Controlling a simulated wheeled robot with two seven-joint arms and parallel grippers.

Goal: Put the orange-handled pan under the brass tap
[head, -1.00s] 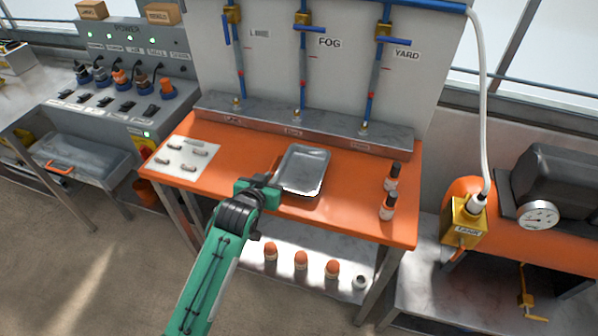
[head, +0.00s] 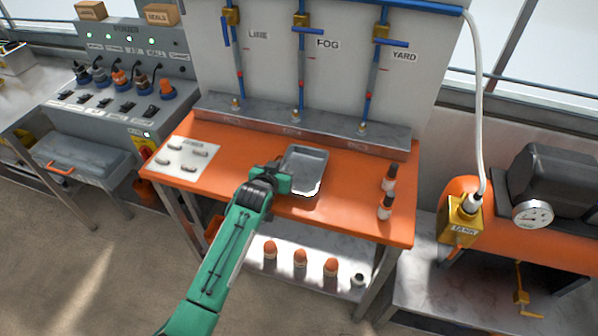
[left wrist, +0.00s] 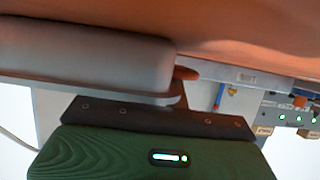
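The shallow grey metal pan (head: 308,172) lies on the orange bench top. My left gripper (head: 274,175) is at the pan's left side, where the orange handle is mostly hidden behind it. In the left wrist view a small orange tip (left wrist: 186,73) shows beside a large pale grey rounded part. I cannot tell whether the fingers are closed on the handle. A brass-coloured block marked TANK (head: 460,222) hangs at the right under a white hose. Small brass fittings, such as the middle one (head: 297,114), sit at the feet of the blue pipes. My right gripper is not in view.
The orange bench (head: 345,215) carries a white plate with small pieces (head: 185,157) at left and two dark-capped bottles (head: 388,180) at right. A grey ledge (head: 330,136) runs along the back. A lower side table (head: 440,285) has a clear left part.

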